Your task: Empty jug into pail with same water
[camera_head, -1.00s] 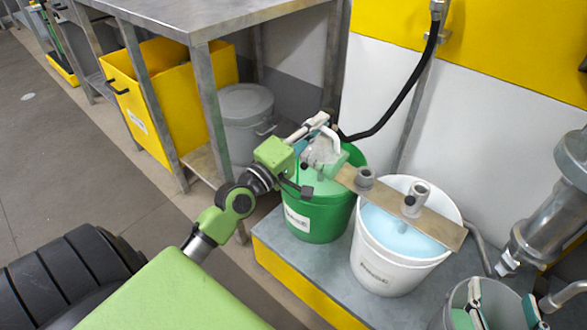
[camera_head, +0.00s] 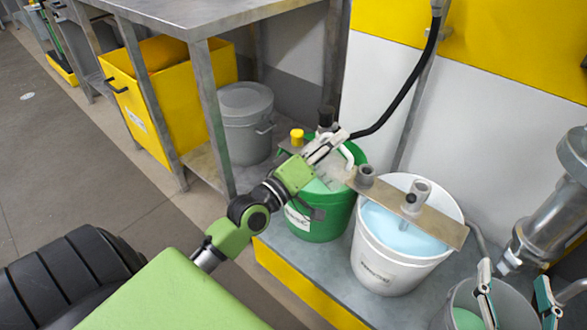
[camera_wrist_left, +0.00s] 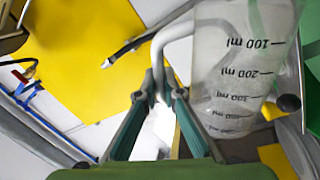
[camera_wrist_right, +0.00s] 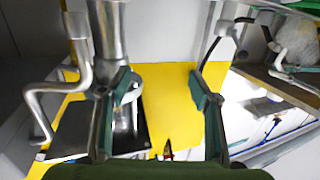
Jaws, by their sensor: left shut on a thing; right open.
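My left gripper (camera_head: 328,148) is shut on the white handle of the clear jug (camera_head: 335,172). The jug is tilted over the green pail (camera_head: 318,226), which holds pale green liquid. In the left wrist view the jug (camera_wrist_left: 240,65) shows upside-down ml marks beside the fingers (camera_wrist_left: 160,98); I cannot tell whether any liquid is in it. The white pail (camera_head: 385,272) with light blue liquid stands right of the green pail. My right gripper (camera_head: 515,292) is open and empty at the lower right; its fingers also show apart in the right wrist view (camera_wrist_right: 165,88).
A metal bar (camera_head: 440,225) with fittings lies across the white pail. A grey pail (camera_head: 450,318) with green contents is partly cut off at the lower right, near steel pipework (camera_head: 545,228). A black hose (camera_head: 412,85) hangs behind. A steel table (camera_head: 215,18) stands left.

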